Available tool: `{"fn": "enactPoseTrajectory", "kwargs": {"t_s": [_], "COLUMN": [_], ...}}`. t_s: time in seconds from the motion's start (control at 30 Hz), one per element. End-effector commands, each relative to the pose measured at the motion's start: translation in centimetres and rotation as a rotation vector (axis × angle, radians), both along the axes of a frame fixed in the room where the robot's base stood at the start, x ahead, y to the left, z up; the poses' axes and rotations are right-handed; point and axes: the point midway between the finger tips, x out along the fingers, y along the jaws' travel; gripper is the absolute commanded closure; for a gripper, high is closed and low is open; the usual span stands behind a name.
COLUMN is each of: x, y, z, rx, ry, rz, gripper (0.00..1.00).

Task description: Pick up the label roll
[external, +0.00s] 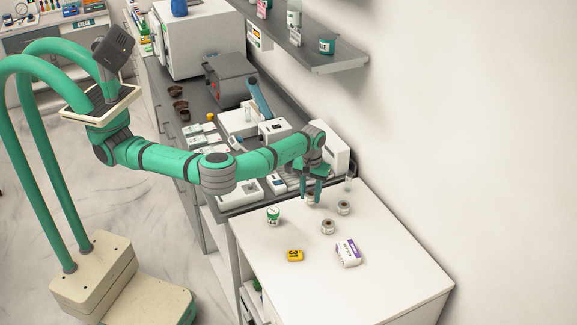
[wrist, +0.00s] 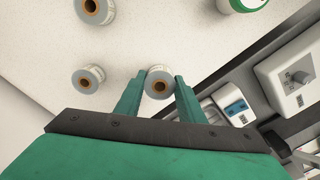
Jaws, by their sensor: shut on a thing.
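A label roll (wrist: 152,75), pale with a brown core, sits between the two green fingers of my gripper (wrist: 158,88) in the wrist view. The fingers are shut on its sides. In the external view my gripper (external: 311,196) points down at the far end of the white counter, and the held roll (external: 310,201) is partly hidden by the fingers. I cannot tell whether it touches the counter. Two similar rolls stand apart from it, one to the right (external: 344,208) and one nearer the front (external: 328,227); both also show in the wrist view.
On the white counter (external: 290,285) are a green and white tub (external: 273,215), a yellow item (external: 295,255) and a white and purple box (external: 348,253). A clear tube (external: 349,184) stands near the wall. Devices crowd the grey worktop behind. The counter's front is clear.

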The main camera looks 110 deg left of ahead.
Motion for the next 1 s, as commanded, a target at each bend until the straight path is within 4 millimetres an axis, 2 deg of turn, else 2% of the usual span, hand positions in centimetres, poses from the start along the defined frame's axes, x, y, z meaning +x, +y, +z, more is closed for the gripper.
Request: {"fn": "enactPoseTrajectory", "kwargs": {"t_s": [0.33, 0.5, 0.7, 0.87, 1.0], "x": [-5.0, -8.7, -11.5, -12.6, -12.7], "y": [-2.2, -3.7, -4.9, -5.4, -5.6], "z": [6.8, 8.3, 9.7, 10.2, 10.4], "rx": [0.002, 0.002, 0.001, 0.0, 0.0], "ry": [0.0, 0.0, 0.0, 0.0, 0.0], "rz": [0.002, 0.003, 0.001, 0.001, -0.006], "gripper": [0.87, 0.87, 0.87, 0.87, 0.87]}}
